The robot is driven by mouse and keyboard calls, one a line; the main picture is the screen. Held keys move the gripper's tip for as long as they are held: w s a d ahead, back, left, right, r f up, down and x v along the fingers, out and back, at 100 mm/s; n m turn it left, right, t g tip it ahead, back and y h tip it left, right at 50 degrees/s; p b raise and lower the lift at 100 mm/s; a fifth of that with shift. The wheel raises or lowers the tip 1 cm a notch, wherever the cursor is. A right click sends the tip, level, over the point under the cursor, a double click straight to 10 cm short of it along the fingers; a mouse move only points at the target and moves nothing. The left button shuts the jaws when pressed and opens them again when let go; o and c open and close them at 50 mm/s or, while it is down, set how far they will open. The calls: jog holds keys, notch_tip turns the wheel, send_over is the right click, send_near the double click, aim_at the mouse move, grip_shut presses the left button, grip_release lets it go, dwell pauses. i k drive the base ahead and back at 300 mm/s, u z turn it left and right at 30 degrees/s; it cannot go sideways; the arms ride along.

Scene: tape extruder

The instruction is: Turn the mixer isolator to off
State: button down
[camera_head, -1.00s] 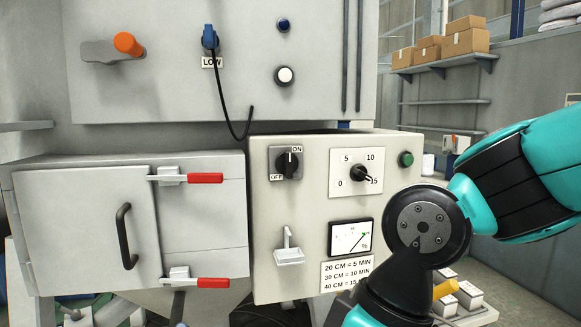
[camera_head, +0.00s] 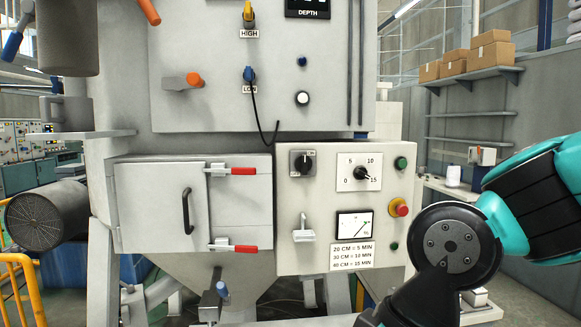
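A black rotary switch (camera_head: 305,163) on a square plate sits at the upper left of the light grey control panel (camera_head: 323,190). In the earlier frame its plate reads ON at upper right and OFF at lower left; it is the only switch I see marked so, apparently the mixer isolator. Its knob looks roughly upright, and I cannot tell its exact setting. My teal and black arm (camera_head: 510,215) is at the right, clear of the switch in the picture. My gripper is out of view.
The panel also carries a 0–15 dial (camera_head: 361,174), a green button (camera_head: 401,163), a red emergency stop (camera_head: 399,208), a gauge (camera_head: 354,224) and a small white lever (camera_head: 303,230). A hatch (camera_head: 160,208) with red-handled clamps is left of it. A yellow rail (camera_head: 20,290) stands far left.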

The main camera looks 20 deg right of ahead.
aim_at(303, 163)
jog(key=u, duration=0.2)
jog(key=i, duration=1.15)
jog(key=z, duration=0.5)
